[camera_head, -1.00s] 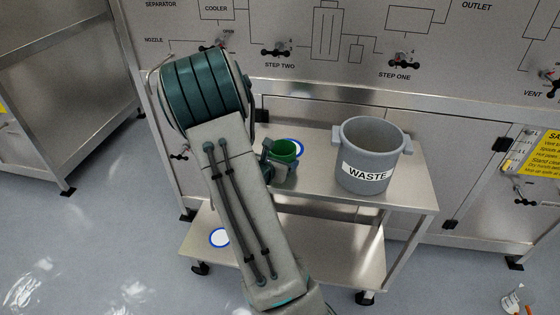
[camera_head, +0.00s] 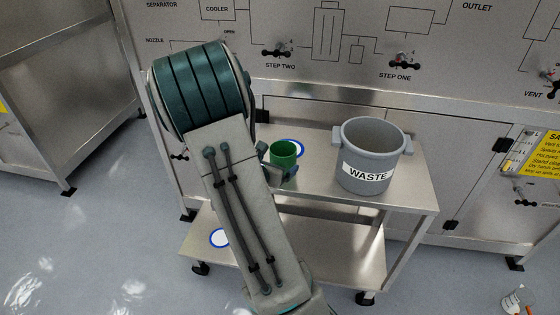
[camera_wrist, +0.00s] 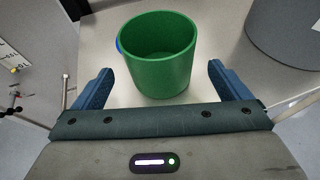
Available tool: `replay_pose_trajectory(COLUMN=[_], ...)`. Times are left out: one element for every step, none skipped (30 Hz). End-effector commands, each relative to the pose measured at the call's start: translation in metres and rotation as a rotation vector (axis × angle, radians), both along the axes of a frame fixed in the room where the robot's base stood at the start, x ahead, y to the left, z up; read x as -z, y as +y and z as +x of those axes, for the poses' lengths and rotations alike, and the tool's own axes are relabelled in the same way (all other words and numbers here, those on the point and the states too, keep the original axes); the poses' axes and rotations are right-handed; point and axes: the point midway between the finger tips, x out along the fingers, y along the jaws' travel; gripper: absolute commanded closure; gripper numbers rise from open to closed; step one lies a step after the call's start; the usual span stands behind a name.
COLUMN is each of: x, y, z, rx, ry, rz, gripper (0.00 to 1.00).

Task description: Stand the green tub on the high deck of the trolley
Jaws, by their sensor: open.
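The green tub (camera_head: 284,153) stands upright on the high deck (camera_head: 318,184) of the trolley, over part of a blue-ringed white disc (camera_head: 299,148). The tub also shows in the wrist view (camera_wrist: 160,55), empty inside. My gripper (camera_wrist: 155,86) is open, its two blue fingers apart on the near side of the tub. In the wrist view neither finger touches the tub. In the head view my arm hides most of the gripper.
A grey WASTE bin (camera_head: 370,155) stands on the high deck right of the tub. The low deck (camera_head: 330,250) has another blue-ringed disc (camera_head: 219,238). A panel with valves (camera_head: 400,60) stands behind the trolley. A small container (camera_head: 516,298) is on the floor at right.

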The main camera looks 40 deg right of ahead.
Motion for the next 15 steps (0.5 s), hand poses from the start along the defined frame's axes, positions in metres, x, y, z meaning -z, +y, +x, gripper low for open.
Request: replay_pose_trajectory(x=[-0.006,-0.009,-0.012,-0.014,-0.017,-0.02,-0.022,-0.024,-0.026,-0.027,-0.028,-0.03,-0.031,-0.031,-0.033], y=[0.012,0.017,0.024,0.03,0.035,0.041,0.046,0.05,0.055,0.058,0.061,0.063,0.065,0.066,0.067], z=[-0.004,-0.007,-0.011,-0.013,-0.015,-0.018,-0.021,-0.023,-0.025,-0.026,-0.028,-0.029,-0.03,-0.031,-0.033], rx=[-0.004,-0.004,-0.004,-0.005,-0.004,-0.004,-0.004,-0.004,-0.003,-0.003,-0.003,-0.001,-0.001,0.001,0.011], ry=[-0.003,-0.004,-0.003,-0.002,-0.003,-0.003,-0.001,-0.001,-0.003,-0.002,-0.001,-0.002,-0.002,-0.003,-0.008], rz=[0.001,0.001,0.001,0.002,0.001,0.001,0.001,0.001,0.002,0.001,0.0,0.0,0.0,0.001,0.006], gripper=[0.04,0.04,0.04,0.04,0.04,0.04,0.04,0.04,0.04,0.04,0.04,0.04,0.04,0.04,0.04])
